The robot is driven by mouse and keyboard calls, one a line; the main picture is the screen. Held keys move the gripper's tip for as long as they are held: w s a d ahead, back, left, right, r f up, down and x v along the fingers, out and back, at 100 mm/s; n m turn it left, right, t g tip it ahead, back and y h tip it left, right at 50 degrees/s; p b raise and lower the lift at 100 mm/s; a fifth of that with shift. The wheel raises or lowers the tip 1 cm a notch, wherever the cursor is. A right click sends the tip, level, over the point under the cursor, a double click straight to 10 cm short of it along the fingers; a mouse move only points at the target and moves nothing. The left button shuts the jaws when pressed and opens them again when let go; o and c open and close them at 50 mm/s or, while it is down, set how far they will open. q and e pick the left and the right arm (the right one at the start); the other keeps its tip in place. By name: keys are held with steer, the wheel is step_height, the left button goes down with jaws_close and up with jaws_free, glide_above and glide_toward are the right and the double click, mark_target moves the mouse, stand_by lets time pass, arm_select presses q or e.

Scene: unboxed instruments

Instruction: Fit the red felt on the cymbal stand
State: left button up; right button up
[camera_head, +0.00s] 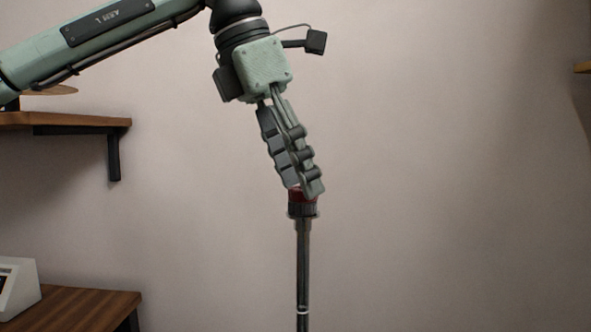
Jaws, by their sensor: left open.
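The cymbal stand (303,262) is an upright thin dark metal rod in the middle of the head view, with a wider dark collar near its top. The red felt (297,200) shows at the top of the stand, just above the collar. My left gripper (305,190) points down from above, tilted, with its grey ridged fingers right at the felt. The left gripper is open. Its fingertips hide the felt's upper part, so I cannot tell whether they touch it. My right gripper is not in view.
A wooden wall shelf (118,122) on a black bracket is at the left. Below it are a wooden surface (85,307) and a white device (17,285). Another wooden edge (583,68) shows at the far right. The space right of the stand is clear before a plain wall.

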arm_select(q)
steer(key=v, duration=1.2)
stand_by(0.4)
